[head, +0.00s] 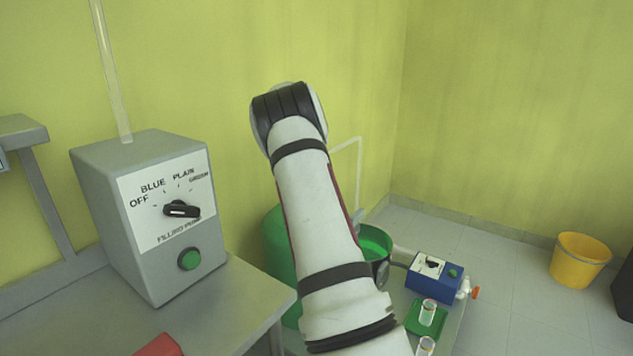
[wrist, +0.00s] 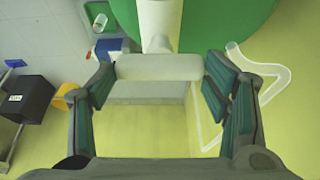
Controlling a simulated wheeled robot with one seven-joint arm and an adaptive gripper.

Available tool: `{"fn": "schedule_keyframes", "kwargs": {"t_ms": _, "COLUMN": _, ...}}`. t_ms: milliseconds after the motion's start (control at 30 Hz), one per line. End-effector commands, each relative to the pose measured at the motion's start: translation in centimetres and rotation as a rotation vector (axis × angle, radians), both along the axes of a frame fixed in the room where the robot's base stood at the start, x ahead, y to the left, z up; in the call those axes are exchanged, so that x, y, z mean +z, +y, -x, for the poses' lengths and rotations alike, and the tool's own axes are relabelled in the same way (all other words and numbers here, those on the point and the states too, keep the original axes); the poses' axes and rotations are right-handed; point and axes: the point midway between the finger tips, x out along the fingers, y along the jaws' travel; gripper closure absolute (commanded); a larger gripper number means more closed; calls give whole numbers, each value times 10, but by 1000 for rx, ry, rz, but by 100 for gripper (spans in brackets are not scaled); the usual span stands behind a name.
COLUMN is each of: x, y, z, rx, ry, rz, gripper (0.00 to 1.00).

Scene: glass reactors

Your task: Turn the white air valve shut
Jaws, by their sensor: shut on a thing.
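The white air valve (wrist: 158,67) shows in the wrist view as a wide T-shaped handle on a white stem, in front of the large green vessel (wrist: 215,22). My gripper (wrist: 161,72) has one finger at each end of the handle and is shut on it. In the head view my arm hides the gripper and the valve. Part of the green vessel (head: 279,245) shows there, left of my arm.
A grey filling-pump box (head: 150,285) stands on the bench at left. A blue box (head: 434,282) with an orange knob (head: 475,293) and a green tray (head: 412,321) with vials stand low at right. A yellow bucket (head: 579,262) is on the floor. A white bent pipe (wrist: 280,82) runs beside the right finger.

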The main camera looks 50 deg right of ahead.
Motion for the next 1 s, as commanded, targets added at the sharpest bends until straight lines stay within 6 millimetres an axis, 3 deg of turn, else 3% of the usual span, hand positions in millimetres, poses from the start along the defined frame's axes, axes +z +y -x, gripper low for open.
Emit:
{"fn": "schedule_keyframes", "kwargs": {"t_ms": 67, "x": -2, "y": 1, "z": 1, "rx": -4, "ry": 2, "rz": -4, "gripper": 58}}
{"fn": "schedule_keyframes", "kwargs": {"t_ms": 100, "x": -2, "y": 1, "z": 1, "rx": -4, "ry": 2, "rz": -4, "gripper": 28}}
{"fn": "schedule_keyframes", "kwargs": {"t_ms": 200, "x": -2, "y": 1, "z": 1, "rx": -3, "ry": 1, "rz": -4, "gripper": 10}}
{"fn": "schedule_keyframes", "kwargs": {"t_ms": 633, "x": 5, "y": 3, "z": 0, "rx": 0, "ry": -1, "rz": 0, "gripper": 10}}
{"fn": "schedule_keyframes", "kwargs": {"t_ms": 1000, "x": 68, "y": 28, "z": 1, "rx": 2, "ry": -2, "rz": 1, "gripper": 10}}
